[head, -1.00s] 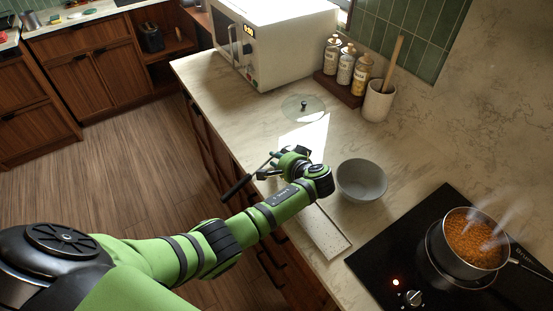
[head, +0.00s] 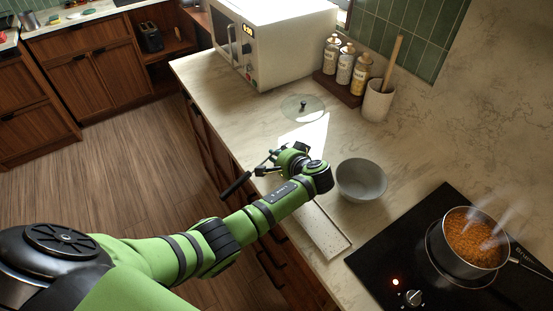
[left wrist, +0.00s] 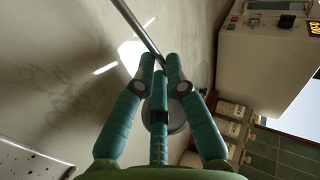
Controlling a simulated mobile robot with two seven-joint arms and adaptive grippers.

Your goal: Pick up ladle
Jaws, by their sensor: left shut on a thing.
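The ladle shows in the head view as a dark handle (head: 235,185) that juts out past the counter's front edge. In the left wrist view its thin metal shaft (left wrist: 138,25) runs up from the fingertips and out of the top of the picture. The ladle's bowl cannot be made out. My left gripper (head: 270,163) is shut on the shaft above the counter, near its front edge. Its fingertips, also in the left wrist view (left wrist: 160,64), meet at the shaft. My right gripper is not in view.
A grey bowl (head: 361,181) stands just right of my left wrist. A glass lid (head: 303,107) lies farther back. A speckled board (head: 325,233) lies along the front edge. A steaming pot (head: 475,243) stands on the black cooktop (head: 372,262). A utensil crock (head: 378,103) is at the back.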

